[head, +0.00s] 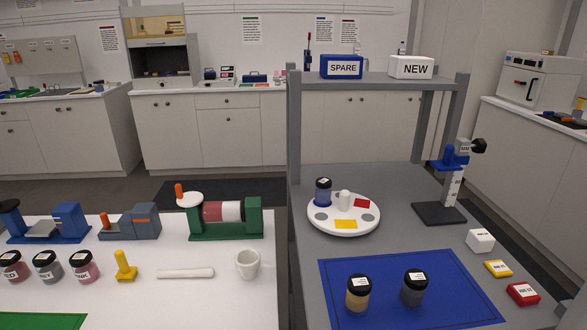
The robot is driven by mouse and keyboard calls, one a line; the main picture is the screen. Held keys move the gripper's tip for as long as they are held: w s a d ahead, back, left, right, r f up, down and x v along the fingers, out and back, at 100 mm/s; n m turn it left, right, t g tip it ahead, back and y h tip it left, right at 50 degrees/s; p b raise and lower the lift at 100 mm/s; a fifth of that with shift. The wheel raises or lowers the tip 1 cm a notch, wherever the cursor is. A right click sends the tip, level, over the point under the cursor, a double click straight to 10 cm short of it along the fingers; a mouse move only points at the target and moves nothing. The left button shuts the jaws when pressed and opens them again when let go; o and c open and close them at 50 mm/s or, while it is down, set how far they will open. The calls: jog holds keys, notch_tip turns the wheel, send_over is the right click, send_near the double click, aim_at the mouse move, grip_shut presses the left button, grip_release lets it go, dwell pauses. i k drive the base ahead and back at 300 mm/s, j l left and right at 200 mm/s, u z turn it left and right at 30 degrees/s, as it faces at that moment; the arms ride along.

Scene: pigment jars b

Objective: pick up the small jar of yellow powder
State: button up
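A small jar of yellowish-tan powder (358,296) with a black lid stands upright on the blue mat (450,275) on the grey table, low in the head view. A jar of dark grey powder (414,290), also black-lidded, stands just to its right, a small gap apart. The label on the yellowish jar's lid is too small to read. My gripper is not in view.
A white round plate (327,227) behind the mat bears a dark blue jar (323,197). A stand (440,212), a white box (480,241), and yellow (498,268) and red (523,293) blocks lie right. A grey shelf frame (294,130) rises behind. Several jars stand on the left white table (210,300).

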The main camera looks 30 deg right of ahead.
aim_at(358, 295)
jog(key=k+l+z, duration=0.1)
jog(key=z, duration=0.4)
jog(key=k+l+z, duration=0.1)
jog(key=z, duration=0.35)
jog(key=k+l, duration=0.1)
jog(key=l, duration=0.25)
jog(key=k+l, duration=0.15)
jog(key=l, duration=0.15)
jog(key=k+l, duration=0.1)
jog(key=l, duration=0.25)
jog(key=i+l, duration=0.1)
jog(key=i, duration=0.15)
